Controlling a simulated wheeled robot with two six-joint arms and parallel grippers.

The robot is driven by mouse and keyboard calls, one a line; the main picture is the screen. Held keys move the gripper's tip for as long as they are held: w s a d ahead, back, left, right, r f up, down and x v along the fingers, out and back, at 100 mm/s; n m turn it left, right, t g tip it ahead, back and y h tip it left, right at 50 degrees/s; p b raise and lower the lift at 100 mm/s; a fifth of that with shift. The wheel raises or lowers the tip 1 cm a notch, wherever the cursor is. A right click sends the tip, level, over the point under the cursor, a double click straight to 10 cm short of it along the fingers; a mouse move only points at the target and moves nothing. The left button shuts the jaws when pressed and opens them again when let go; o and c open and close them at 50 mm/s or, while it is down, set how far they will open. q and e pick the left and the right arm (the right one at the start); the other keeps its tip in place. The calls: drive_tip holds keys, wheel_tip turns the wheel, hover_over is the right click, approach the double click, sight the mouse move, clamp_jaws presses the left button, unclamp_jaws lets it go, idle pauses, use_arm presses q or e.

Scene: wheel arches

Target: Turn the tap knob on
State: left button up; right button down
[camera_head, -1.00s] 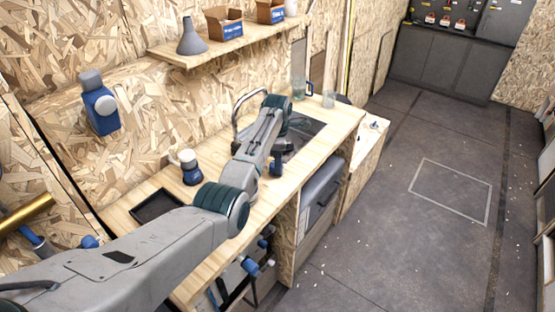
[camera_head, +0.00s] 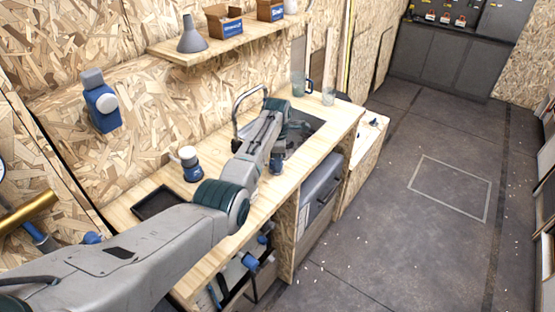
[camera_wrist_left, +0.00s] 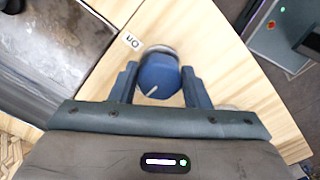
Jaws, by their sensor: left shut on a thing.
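The tap knob (camera_wrist_left: 158,73) is a blue round knob with a short white line on its top, on the wooden counter, in the left wrist view. Its white line points down and left in that view. A white label reading "On" (camera_wrist_left: 131,41) lies up and left of it. My left gripper (camera_wrist_left: 159,80) is shut on the knob, one finger on each side. In the head view my left forearm reaches over the counter to the sink's near side; arm and wrist largely hide the grip. The silver tap (camera_head: 240,108) arches behind. My right gripper is not in view.
The sink (camera_head: 305,128) is sunk into the counter (camera_head: 225,210). A blue and white cup (camera_head: 190,172) and a black tray (camera_head: 158,202) stand on the counter. Glass vessels (camera_head: 328,96) stand at its far end. A shelf (camera_head: 225,45) hangs above. The floor at right is clear.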

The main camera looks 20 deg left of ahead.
use_arm(q)
drive_tip(key=m+p, duration=0.2)
drive_tip(key=m, duration=0.1)
drive_tip(key=shift+r, duration=0.2)
drive_tip(key=m+p, duration=0.1)
drive_tip(key=m, duration=0.2)
drive_tip(key=shift+s+m+p, duration=0.15)
drive_tip(key=shift+m+p, duration=0.45)
drive_tip(key=shift+m, duration=0.6)
drive_tip(key=m+p, duration=0.1)
drive_tip(key=m, duration=0.1)
drive_tip(key=shift+m, duration=0.4)
drive_tip(key=m, duration=0.3)
drive_tip(key=shift+s+a+f+p, duration=0.1)
drive_tip(key=shift+p, duration=0.25)
drive_tip(key=shift+m, duration=1.8)
drive_tip(key=shift+p, duration=0.3)
drive_tip(key=o, duration=1)
drive_tip(key=shift+c, duration=0.2)
